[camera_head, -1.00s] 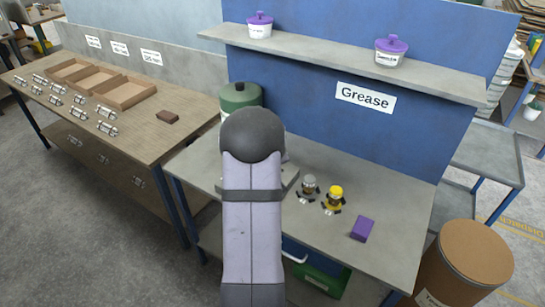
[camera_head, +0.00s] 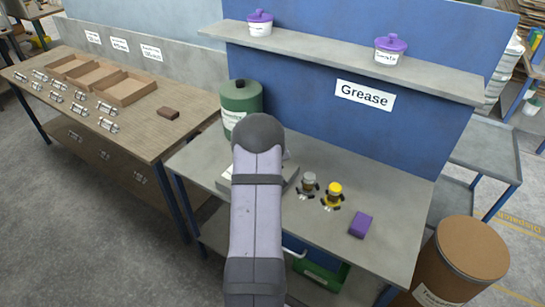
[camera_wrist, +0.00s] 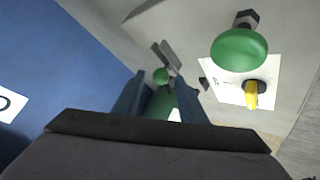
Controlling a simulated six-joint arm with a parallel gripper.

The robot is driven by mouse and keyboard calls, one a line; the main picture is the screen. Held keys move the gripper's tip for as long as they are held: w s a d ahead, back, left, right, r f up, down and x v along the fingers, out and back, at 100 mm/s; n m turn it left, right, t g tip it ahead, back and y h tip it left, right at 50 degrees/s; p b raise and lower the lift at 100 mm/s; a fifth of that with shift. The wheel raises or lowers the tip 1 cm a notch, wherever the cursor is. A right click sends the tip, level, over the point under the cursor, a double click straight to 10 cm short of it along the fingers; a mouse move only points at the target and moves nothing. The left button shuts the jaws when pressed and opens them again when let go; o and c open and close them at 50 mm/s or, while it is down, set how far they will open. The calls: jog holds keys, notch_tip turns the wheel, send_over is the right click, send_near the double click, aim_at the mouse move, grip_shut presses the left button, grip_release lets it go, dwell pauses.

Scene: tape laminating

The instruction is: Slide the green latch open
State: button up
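I cannot tell whether this knob is the green latch's handle. My gripper's two fingers are apart, with nothing visibly held between them. A larger green mushroom-shaped knob (camera_wrist: 239,48) stands at the upper right, near a white plate (camera_wrist: 228,85) with a yellow piece (camera_wrist: 252,92). In the head view my arm hides the gripper and most of the grey device (camera_head: 227,182) on the bench.
A green drum (camera_head: 241,101) stands behind the device. A grey-topped part and a yellow-topped part (camera_head: 334,189) and a purple block (camera_head: 361,224) lie to its right. A blue wall (camera_head: 300,95) with a shelf (camera_head: 340,58) rises behind.

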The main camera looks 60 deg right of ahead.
jog(key=shift+d+f, duration=0.15)
jog(key=shift+c, duration=0.3)
grip_shut()
jog(key=shift+s+f+b, duration=0.2)
jog(key=shift+s+b, duration=0.4)
jog(key=shift+b, duration=0.35)
jog(key=shift+s+r+b, duration=0.1)
jog(key=shift+s+b, duration=0.35)
jog(key=shift+s, duration=0.15)
jog(key=shift+o, duration=0.3)
grip_release()
jog(key=shift+s+r, duration=0.1)
